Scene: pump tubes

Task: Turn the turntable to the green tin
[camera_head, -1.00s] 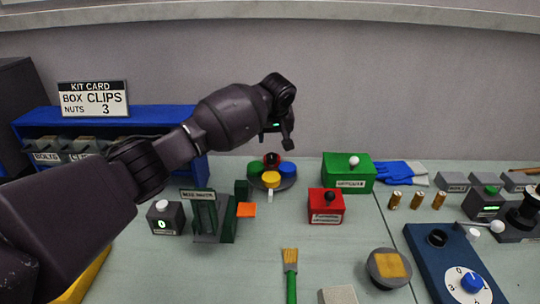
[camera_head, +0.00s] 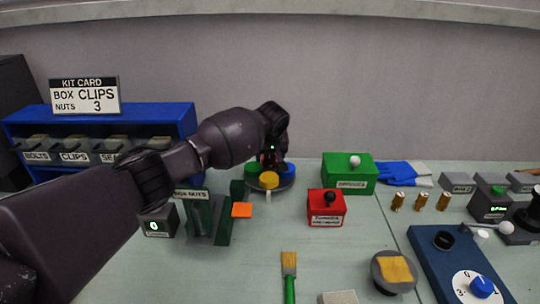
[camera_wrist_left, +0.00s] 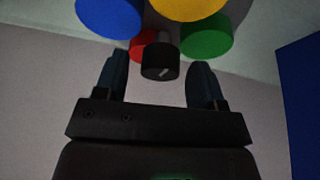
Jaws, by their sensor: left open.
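The turntable (camera_head: 286,185) is a dark round plate towards the back of the table. On it are a green tin (camera_head: 251,168) at the left, a yellow tin (camera_head: 269,180) at the front and a blue tin (camera_head: 289,171) at the right. The red tin (camera_wrist_left: 142,44) shows partly in the left wrist view, beside a black knob (camera_wrist_left: 160,62). My left gripper (camera_head: 270,158) is over the turntable, hiding most of the red tin in the head view. Its fingers are open on either side of the knob; contact is not clear. My right gripper is out of view.
A green box (camera_head: 350,175) and a red box (camera_head: 326,208), both with knobs, stand to the right. A green stand (camera_head: 199,215) with an orange piece (camera_head: 241,210) is at the left front. A blue shelf (camera_head: 150,111) stands behind my left arm. A brush (camera_head: 289,270) lies in front.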

